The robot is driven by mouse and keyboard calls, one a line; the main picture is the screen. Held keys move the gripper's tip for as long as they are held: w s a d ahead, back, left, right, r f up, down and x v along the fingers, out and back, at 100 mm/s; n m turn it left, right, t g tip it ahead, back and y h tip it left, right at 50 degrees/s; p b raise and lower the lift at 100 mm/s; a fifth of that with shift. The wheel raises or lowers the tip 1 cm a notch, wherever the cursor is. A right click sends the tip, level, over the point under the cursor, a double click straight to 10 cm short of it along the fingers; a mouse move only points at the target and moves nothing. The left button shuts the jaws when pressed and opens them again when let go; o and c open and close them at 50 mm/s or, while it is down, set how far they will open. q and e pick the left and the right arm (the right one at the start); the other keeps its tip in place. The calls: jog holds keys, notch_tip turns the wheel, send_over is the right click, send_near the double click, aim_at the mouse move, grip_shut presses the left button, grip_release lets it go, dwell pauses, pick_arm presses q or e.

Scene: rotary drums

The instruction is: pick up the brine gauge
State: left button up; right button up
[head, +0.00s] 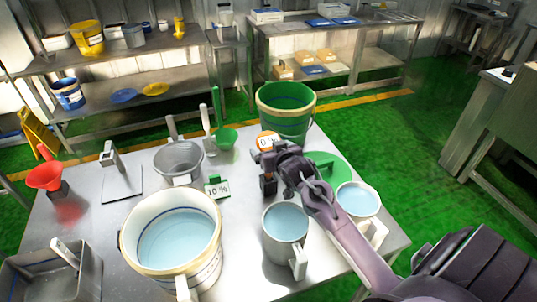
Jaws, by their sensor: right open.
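A round, orange-rimmed white face with a "0" on it (267,141), which looks like the brine gauge, is at the table's far side, in front of the green bucket. Its lower right part is hidden by my right gripper. My right gripper (266,174) is open, with nothing seen between its fingers, just on the near side of the gauge. I cannot tell whether they touch. A green-edged card reading "10 %" (217,188) stands to the left of the gripper. My left gripper is not in view.
A large water bucket (172,242) and two water jugs (284,228) (358,202) stand near the front of the steel table. The green bucket (286,108) stands behind the gripper. A grey bowl (178,158) and red funnel (45,176) are to the left.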

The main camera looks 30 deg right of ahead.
jog(key=p+x, duration=0.1)
jog(key=x, duration=0.3)
jog(key=shift+w+d+f, duration=0.1)
jog(key=shift+w, duration=0.2)
jog(key=shift+s, duration=0.1)
jog(key=shift+c, duration=0.4)
jog(key=c, duration=1)
